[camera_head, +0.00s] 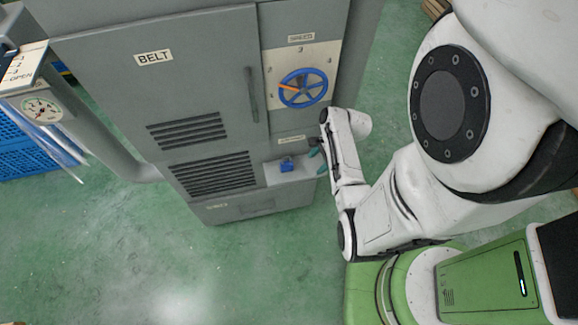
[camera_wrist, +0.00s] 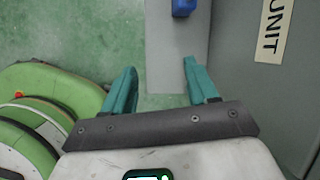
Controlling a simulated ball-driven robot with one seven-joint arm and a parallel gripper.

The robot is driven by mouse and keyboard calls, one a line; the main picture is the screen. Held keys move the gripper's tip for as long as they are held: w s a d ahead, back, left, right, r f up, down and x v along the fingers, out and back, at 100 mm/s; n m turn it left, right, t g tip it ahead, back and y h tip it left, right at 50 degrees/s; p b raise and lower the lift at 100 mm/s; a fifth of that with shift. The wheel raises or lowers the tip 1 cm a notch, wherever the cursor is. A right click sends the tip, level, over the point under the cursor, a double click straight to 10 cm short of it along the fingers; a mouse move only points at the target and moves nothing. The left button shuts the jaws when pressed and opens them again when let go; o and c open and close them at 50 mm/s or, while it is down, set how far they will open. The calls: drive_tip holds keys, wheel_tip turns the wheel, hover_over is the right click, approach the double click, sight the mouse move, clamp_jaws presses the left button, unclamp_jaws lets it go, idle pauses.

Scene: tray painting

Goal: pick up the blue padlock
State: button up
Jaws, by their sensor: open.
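The blue padlock (camera_head: 287,165) sits on a light grey ledge (camera_head: 301,171) at the lower right of the grey cabinet's front. In the wrist view the padlock (camera_wrist: 184,8) shows at the top edge, partly cut off by the frame, on the pale ledge (camera_wrist: 172,60). My gripper (camera_head: 319,160) is just right of the padlock in the head view, apart from it. In the wrist view my gripper (camera_wrist: 160,77) has its two teal fingers spread wide with nothing between them, and the padlock lies beyond the fingertips.
The grey cabinet (camera_head: 155,100) labelled BELT stands behind the ledge. A blue handwheel (camera_head: 303,88) with an orange handle is above the ledge. A gauge (camera_head: 40,108) and a blue crate (camera_head: 25,150) are at the left. Green floor in front is clear.

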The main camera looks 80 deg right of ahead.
sight(281, 165)
drive_tip(key=shift+s+d+m, duration=0.2)
drive_tip(key=shift+d+m, duration=0.05)
drive_tip(key=shift+m, duration=0.05)
drive_tip(key=w, duration=0.3)
drive_tip(key=w+a+p, duration=0.1)
drive_tip(key=w, duration=0.7)
drive_tip(key=shift+w+a, duration=0.25)
drive_tip(key=shift+a, duration=0.15)
drive_tip(key=shift+w+f, duration=0.25)
drive_tip(key=shift+f, duration=0.4)
clamp_jaws()
